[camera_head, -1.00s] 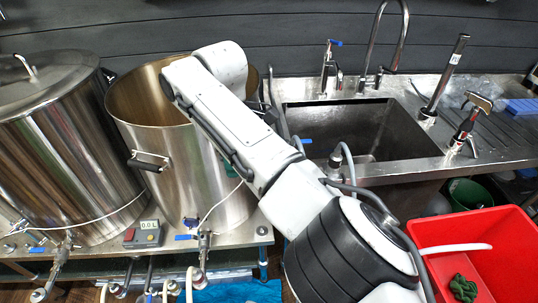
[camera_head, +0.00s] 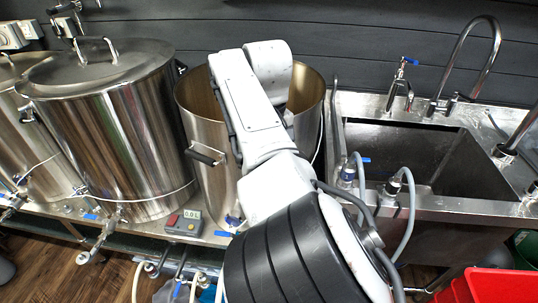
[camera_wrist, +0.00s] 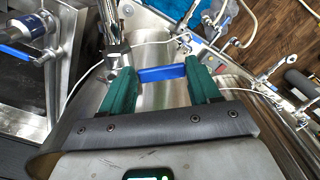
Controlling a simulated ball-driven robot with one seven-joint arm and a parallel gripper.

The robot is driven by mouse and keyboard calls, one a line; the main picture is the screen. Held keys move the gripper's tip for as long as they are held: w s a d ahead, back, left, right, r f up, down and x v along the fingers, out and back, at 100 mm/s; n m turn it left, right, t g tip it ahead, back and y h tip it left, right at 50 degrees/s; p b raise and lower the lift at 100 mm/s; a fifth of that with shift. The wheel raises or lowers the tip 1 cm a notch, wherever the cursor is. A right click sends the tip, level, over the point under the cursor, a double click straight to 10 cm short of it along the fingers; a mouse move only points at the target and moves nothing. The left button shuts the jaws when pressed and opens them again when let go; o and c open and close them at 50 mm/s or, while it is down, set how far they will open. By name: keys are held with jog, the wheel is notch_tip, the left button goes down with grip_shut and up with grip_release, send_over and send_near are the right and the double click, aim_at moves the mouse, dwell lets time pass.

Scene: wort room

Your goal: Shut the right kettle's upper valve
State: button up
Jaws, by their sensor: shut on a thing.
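The right kettle (camera_head: 212,120) is an open steel pot in the middle of the head view; its steel wall (camera_wrist: 160,98) also shows behind my gripper in the wrist view. A valve with a steel body (camera_wrist: 112,45) and a blue lever handle (camera_wrist: 163,74) is in the wrist view. My gripper (camera_wrist: 159,68) has green fingers, one at each end of the blue handle, and is shut on it. The handle lies roughly crosswise in the picture. In the head view my arm covers part of the kettle, and my gripper and this valve are hidden.
A lidded kettle (camera_head: 115,125) stands to the left. A control box (camera_head: 184,222) sits on the bench ahead of the kettles. The sink (camera_head: 430,150) with taps and hoses is at the right, a red bin (camera_head: 490,288) at lower right. Floor (camera_head: 50,270) shows at lower left.

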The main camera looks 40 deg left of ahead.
jog(key=shift+w+a+r+m, duration=0.15)
jog(key=shift+a+m, duration=0.35)
jog(key=shift+m, duration=0.5)
jog(key=shift+w, duration=0.1)
jog(key=o, duration=1.5)
notch_tip(320, 180, up, 11)
jog(key=p, duration=0.8)
jog(key=shift+f, duration=0.2)
